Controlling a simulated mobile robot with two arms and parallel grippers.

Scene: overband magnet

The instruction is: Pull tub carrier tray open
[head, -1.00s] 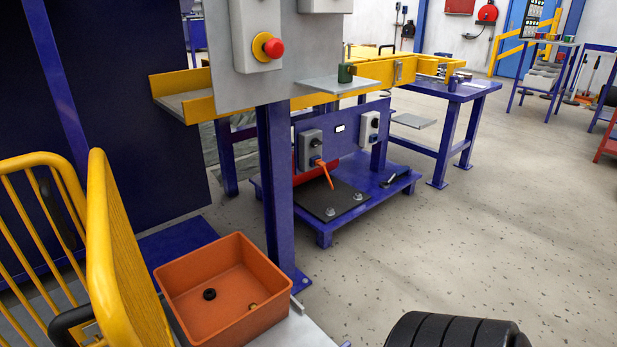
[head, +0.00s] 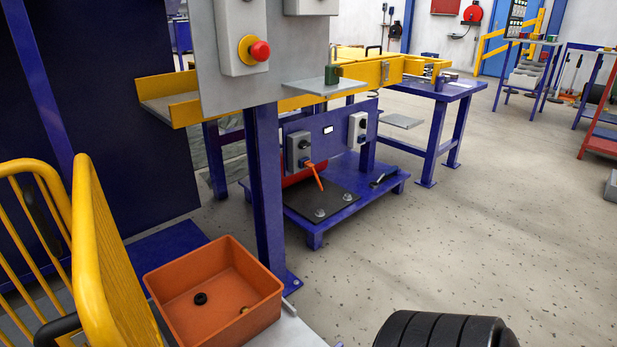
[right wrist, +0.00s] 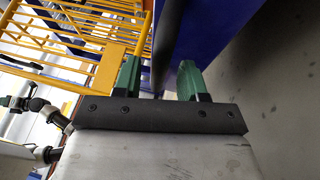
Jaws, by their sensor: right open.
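An orange tub (head: 213,299) sits on a pale grey carrier tray (head: 302,335) at the bottom of the head view. A black ring and a small brass-coloured piece lie in the tub. Most of the tray is hidden by the tub or cut off by the frame edge. My right gripper (right wrist: 158,78) shows in the right wrist view with its green fingers apart. A dark round bar (right wrist: 166,45) runs between the fingers, and I cannot tell whether they touch it. Neither gripper shows in the head view.
A yellow railing gate (head: 88,250) stands left of the tub. A blue post (head: 264,190) rises behind it, below a grey panel with a red stop button (head: 259,51). A blue stand (head: 322,225) stands behind. The floor (head: 480,220) to the right is mostly clear.

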